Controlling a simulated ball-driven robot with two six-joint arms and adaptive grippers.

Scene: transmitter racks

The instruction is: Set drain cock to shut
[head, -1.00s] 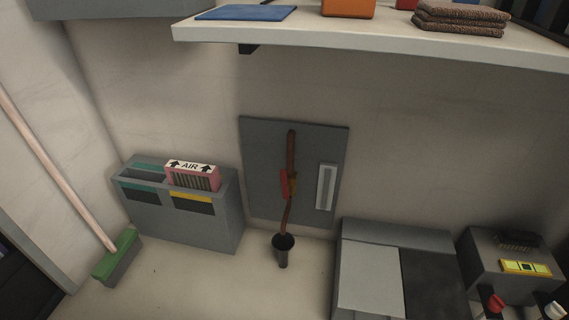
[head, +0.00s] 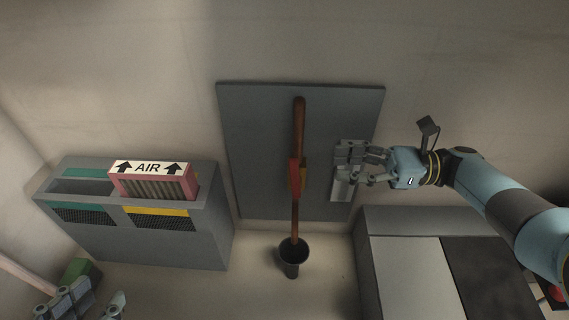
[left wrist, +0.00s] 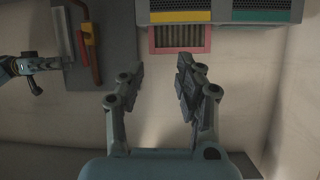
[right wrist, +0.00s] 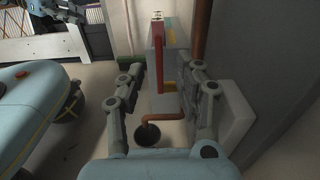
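The drain cock (head: 295,176) sits on a vertical copper pipe (head: 299,125) against a grey wall panel (head: 255,130). Its red lever lies upright, roughly in line with the pipe, next to a brass-coloured body. A dark drain cup (head: 293,255) is below the pipe outlet. My right gripper (head: 345,165) is open and empty, just right of the cock and apart from it.
A pale sight strip (head: 341,188) on the panel is partly behind my right gripper. A grey filter box (head: 150,240) with a red AIR filter (head: 152,181) stands left. A grey cabinet (head: 405,275) stands at lower right. A green broom head (head: 80,268) is at far left.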

